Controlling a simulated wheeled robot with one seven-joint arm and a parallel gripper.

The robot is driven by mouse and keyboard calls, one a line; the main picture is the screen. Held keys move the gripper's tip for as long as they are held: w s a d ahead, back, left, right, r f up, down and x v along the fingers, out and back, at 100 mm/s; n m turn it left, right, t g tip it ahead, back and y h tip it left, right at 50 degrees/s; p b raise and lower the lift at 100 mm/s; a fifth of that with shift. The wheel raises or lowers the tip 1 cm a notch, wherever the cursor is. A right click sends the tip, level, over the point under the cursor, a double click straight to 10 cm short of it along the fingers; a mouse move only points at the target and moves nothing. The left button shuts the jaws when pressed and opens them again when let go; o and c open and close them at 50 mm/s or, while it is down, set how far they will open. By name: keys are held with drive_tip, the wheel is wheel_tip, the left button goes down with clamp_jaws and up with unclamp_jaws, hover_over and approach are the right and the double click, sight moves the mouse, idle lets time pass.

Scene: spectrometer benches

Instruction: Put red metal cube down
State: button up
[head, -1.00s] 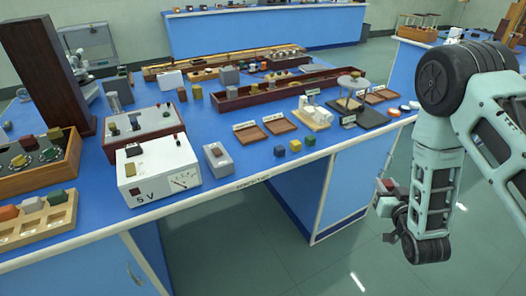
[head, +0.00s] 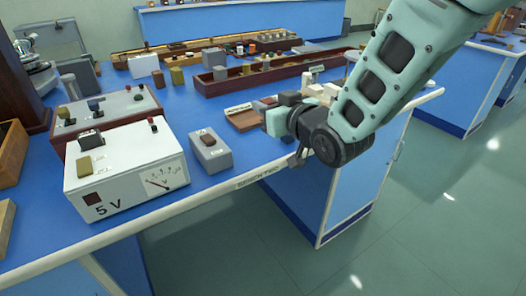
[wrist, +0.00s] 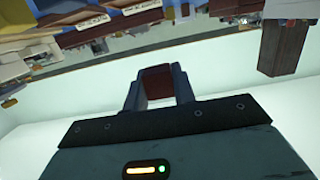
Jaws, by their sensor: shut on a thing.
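My gripper shows in the head view (head: 272,118) over the front part of the blue bench, close to a small labelled wooden tray (head: 243,119). In the wrist view my gripper (wrist: 158,88) is shut on the red metal cube (wrist: 158,82), which sits between the two dark fingers.
A white 5 V meter box (head: 125,170) and a grey box with a dark red top block (head: 210,150) stand left of my gripper. A long dark wooden tray (head: 215,84) lies behind it. The bench's front edge (head: 225,186) runs below. My arm hides the bench's right part.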

sight(268, 149)
wheel_tip(268, 149, down, 10)
drive_tip(key=shift+r+b, duration=0.2)
drive_tip(key=shift+b, duration=0.5)
drive_tip(key=shift+f, duration=0.2)
drive_tip(key=o, duration=1)
